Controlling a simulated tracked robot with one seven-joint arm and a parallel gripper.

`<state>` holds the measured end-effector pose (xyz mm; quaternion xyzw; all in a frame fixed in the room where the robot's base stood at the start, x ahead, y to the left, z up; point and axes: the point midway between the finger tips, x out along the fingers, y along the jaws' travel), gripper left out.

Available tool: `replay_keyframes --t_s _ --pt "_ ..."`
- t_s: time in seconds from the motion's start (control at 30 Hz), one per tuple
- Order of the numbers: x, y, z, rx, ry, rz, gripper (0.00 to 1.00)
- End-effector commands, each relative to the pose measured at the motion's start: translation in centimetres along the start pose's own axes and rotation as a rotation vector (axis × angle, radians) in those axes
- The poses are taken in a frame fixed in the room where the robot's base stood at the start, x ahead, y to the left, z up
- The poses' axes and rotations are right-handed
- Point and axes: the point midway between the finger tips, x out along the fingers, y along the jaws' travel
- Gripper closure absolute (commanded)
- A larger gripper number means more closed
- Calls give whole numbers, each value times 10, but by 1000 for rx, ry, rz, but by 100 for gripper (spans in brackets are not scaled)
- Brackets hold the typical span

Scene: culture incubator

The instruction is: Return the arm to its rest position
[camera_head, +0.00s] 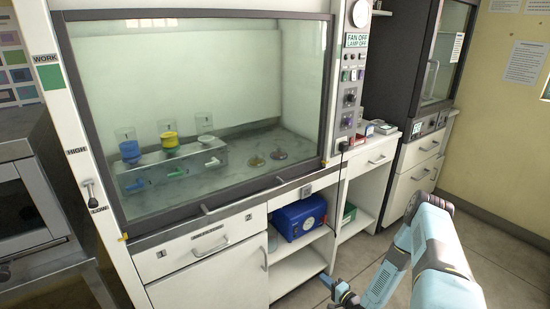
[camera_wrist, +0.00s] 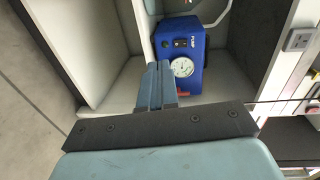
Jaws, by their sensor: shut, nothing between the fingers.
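My light blue arm (camera_head: 440,255) reaches in from the lower right of the head view, bent at a raised joint, over the floor in front of the cabinets. My gripper (camera_head: 326,281) is low at the bottom of that view, small and partly cut off by the frame edge. In the wrist view my gripper (camera_wrist: 155,88) shows two blue-grey fingers together, with nothing between them. They point towards the open shelf with the blue pump (camera_wrist: 186,50), and its gauge faces me. I cannot tell the exact gap to the shelf.
The fume hood sash (camera_head: 215,115) is down, with funnels, valves and two dishes behind it. The blue pump (camera_head: 300,216) sits on the open shelf below. Grey floor (camera_head: 510,265) is clear at right.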

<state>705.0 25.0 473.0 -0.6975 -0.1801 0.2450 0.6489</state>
Motion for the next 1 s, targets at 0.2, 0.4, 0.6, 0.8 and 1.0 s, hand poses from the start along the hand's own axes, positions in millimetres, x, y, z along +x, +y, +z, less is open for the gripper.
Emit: replay_keyframes --t_s 0.2,0.4,0.6,0.8,1.0 --pt "8 -16 -17 -68 -14 49 100" --pt "18 -37 -37 -151 -28 105 100" --pt "32 -75 -68 -284 -46 198 100" --pt "41 -123 -99 -429 -59 307 100" --pt "46 -176 -124 -561 -67 413 100"
